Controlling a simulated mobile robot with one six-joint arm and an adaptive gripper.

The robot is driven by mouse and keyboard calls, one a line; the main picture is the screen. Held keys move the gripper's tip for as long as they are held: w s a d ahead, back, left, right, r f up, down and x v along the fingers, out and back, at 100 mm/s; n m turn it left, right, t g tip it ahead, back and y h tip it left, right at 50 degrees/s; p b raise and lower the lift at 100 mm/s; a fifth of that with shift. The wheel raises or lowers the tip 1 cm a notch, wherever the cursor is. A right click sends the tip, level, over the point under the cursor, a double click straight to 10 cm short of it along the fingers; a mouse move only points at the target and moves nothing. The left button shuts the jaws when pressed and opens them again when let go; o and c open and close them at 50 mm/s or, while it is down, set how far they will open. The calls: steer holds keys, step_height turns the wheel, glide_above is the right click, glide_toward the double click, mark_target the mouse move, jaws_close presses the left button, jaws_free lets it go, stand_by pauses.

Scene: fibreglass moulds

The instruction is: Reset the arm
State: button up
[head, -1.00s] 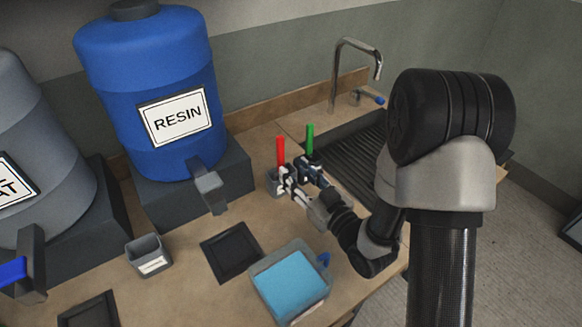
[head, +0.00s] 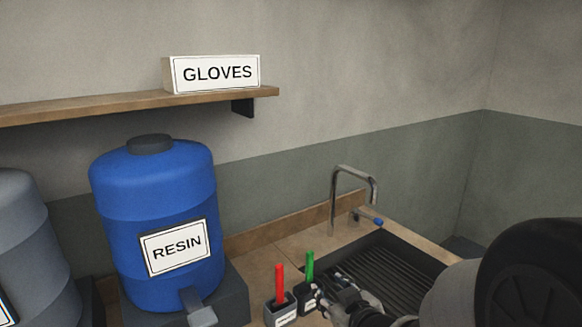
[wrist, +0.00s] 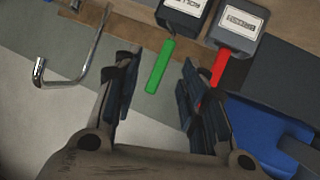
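My gripper shows in the head view (head: 334,287) just right of two small dark cups, and in the wrist view (wrist: 157,75). Its two fingers are spread apart with nothing gripped. A red handle (head: 280,283) stands up in one labelled grey cup (head: 281,313). A green handle (head: 310,266) stands in the cup (head: 307,298) beside it. In the wrist view the green handle (wrist: 159,66) appears between the fingers, clear of both, and the red handle (wrist: 217,67) is partly hidden behind the right finger.
A blue resin drum (head: 152,215) stands left on a dark block, with its tap low in front. A grey drum (head: 28,240) is at far left. A sink (head: 390,270) with a tap (head: 355,185) lies behind the gripper. A shelf (head: 100,104) holds a gloves box (head: 215,75).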

steer(key=s+d+r+m+g+h, duration=0.2)
steer(key=s+d+r, duration=0.1)
steer(key=s, duration=0.3)
steer(key=s+d+r+m+g+h, duration=0.1)
steer(key=s+d+r+g+h, duration=0.15)
steer(key=s, duration=0.25)
steer(key=s+m+g+y, duration=0.1)
steer(key=s+m+g, duration=0.1)
steer(key=s, duration=1.5)
steer(key=shift+s+a+r+g, duration=0.25)
steer(key=shift+r+g, duration=0.1)
steer(key=shift+g, duration=0.4)
